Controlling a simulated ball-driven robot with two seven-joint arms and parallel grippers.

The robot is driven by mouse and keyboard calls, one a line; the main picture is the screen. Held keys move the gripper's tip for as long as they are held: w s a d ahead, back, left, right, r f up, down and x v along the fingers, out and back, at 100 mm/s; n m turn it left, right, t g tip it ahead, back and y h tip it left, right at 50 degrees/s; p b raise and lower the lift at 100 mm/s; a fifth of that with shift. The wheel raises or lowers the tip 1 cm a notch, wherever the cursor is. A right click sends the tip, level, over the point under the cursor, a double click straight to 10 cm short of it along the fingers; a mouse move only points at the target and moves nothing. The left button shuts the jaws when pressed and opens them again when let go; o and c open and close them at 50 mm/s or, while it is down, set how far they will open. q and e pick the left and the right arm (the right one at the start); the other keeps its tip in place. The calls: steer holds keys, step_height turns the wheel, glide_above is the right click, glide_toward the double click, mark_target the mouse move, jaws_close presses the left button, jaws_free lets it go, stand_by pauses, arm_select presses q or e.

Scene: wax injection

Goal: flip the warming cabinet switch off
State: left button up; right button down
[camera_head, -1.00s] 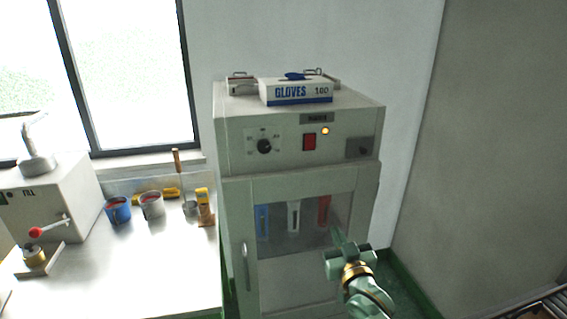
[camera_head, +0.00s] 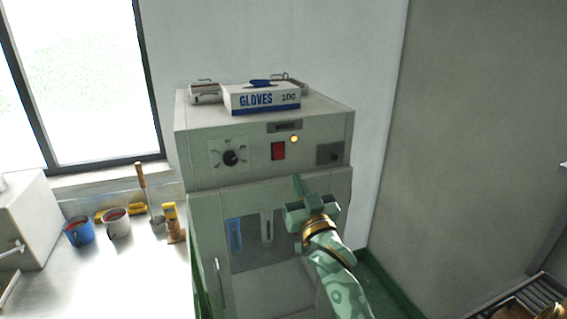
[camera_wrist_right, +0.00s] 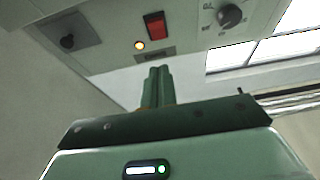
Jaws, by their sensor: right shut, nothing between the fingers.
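The warming cabinet (camera_head: 200,165) is a pale grey box with a glazed door below a control panel. Its red switch (camera_head: 278,151) sits mid-panel, left of and below a lit amber lamp (camera_head: 294,139). In the right wrist view the switch (camera_wrist_right: 155,25) and the glowing lamp (camera_wrist_right: 140,45) show beyond my fingers. My right gripper (camera_head: 298,183) is shut and empty, its fingertips pointing up, below and slightly right of the switch. In the right wrist view its closed fingers (camera_wrist_right: 157,75) appear apart from the switch. My left gripper is out of view.
A black dial (camera_head: 231,158) is left of the switch and a dark latch plate (camera_head: 329,153) is right of it. A glove box (camera_head: 262,98) lies on top of the cabinet. Cups (camera_head: 117,223) and tools stand on the bench at left.

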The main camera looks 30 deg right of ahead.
mark_target(279, 152)
steer(key=w, duration=0.3)
steer(key=w+d, duration=0.1)
steer(key=w, duration=0.2)
steer(key=w+d+r, duration=0.1)
steer(key=w, duration=0.1)
steer(key=shift+w+b, duration=0.3)
steer(key=shift+w, duration=0.1)
steer(key=shift+w+d+f, duration=0.15)
steer(key=shift+w+d, duration=0.05)
steer(key=shift+w, duration=0.25)
